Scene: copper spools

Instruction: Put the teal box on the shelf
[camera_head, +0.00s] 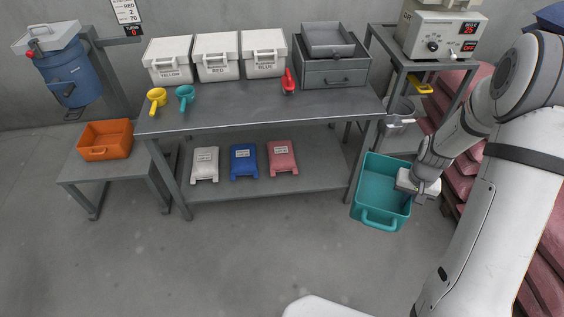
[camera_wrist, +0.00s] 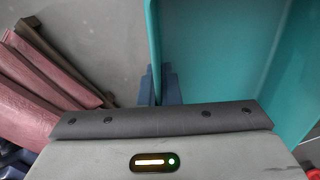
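The teal box (camera_head: 372,183) is an open-topped bin with a handle at its front, to the right of the workbench's right front leg. My gripper (camera_head: 409,192) is at the box's right wall. In the wrist view, the fingers (camera_wrist: 160,86) stand on both sides of the teal wall (camera_wrist: 154,45), closed on it. The box looks empty; I cannot tell whether it touches the floor. The lower shelf (camera_head: 318,165) under the workbench holds a white bag (camera_head: 205,166), a blue bag (camera_head: 244,162) and a pink bag (camera_head: 282,159), with bare room at its right.
The workbench (camera_head: 230,107) carries white bins, scoops and a grey drawer unit (camera_head: 332,73). An orange box (camera_head: 104,141) sits on a low table at left. A stand with a device (camera_head: 440,32) and stacked pink sacks (camera_head: 545,225) are at right. The front floor is clear.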

